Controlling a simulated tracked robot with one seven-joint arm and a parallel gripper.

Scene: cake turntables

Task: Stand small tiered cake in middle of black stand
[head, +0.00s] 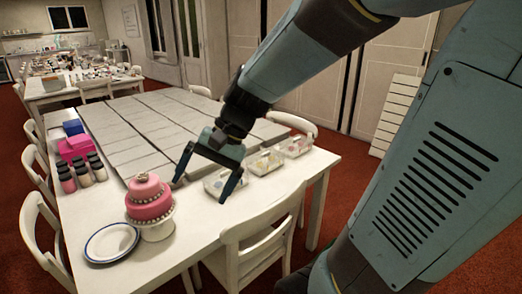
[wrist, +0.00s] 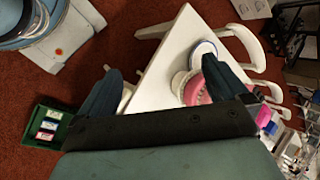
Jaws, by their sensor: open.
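A small pink tiered cake (head: 148,198) with beaded trim stands upright on a white footed stand (head: 158,230) near the table's front left corner. My gripper (head: 199,190) is open and empty, pointing down above the table, to the right of the cake and apart from it. In the wrist view my gripper (wrist: 161,66) has its fingers spread wide. The pink cake (wrist: 189,91) shows there partly hidden behind the right finger. I cannot make out a black stand in either view.
A blue-rimmed white plate (head: 112,243) lies left of the cake. Dark-capped jars (head: 82,172) and a pink box (head: 76,147) stand behind it. Grey boards (head: 140,125) cover the table's middle. Small trays (head: 264,163) line the right edge. A white chair (head: 262,240) stands in front.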

